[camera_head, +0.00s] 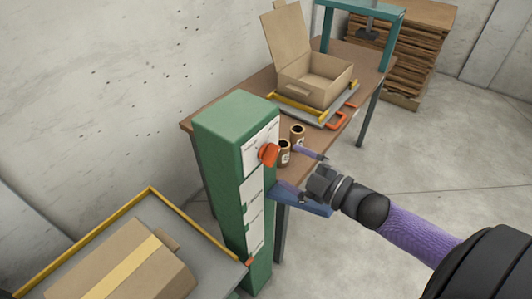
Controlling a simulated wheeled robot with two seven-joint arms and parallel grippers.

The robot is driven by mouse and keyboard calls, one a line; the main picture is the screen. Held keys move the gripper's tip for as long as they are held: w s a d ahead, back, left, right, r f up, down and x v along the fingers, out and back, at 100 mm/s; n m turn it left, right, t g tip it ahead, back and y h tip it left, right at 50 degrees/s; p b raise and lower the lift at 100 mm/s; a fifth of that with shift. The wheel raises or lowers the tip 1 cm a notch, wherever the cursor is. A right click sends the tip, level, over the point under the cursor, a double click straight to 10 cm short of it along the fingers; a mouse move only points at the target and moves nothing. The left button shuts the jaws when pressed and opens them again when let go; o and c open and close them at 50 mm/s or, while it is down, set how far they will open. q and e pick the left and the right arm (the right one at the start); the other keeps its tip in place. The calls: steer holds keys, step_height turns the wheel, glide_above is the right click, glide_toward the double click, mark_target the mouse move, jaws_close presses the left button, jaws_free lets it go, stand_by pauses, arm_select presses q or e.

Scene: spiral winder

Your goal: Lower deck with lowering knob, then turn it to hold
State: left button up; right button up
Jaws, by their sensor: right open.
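The orange knob (268,154) sits on the white label panel near the top of the green column (212,150). I take it for the lowering knob. My right gripper (285,167) comes in from the right with its two purple fingers spread. It is empty, just to the right of the knob and apart from it. The grey deck (210,260) with yellow rails is at the lower left beside the column. A taped cardboard box (125,270) lies on it. My left gripper is out of view.
A brown table (225,100) stands behind the column. It holds an open cardboard box (315,80) on a yellow-edged tray and two small brown cups (284,152). A blue part (310,206) juts out below my right gripper. The floor at right is clear.

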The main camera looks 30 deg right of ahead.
mark_target(275, 158)
steer(key=b+x, duration=0.1)
steer(key=x, duration=0.5)
steer(key=shift+f, duration=0.1)
steer(key=c, duration=1.2)
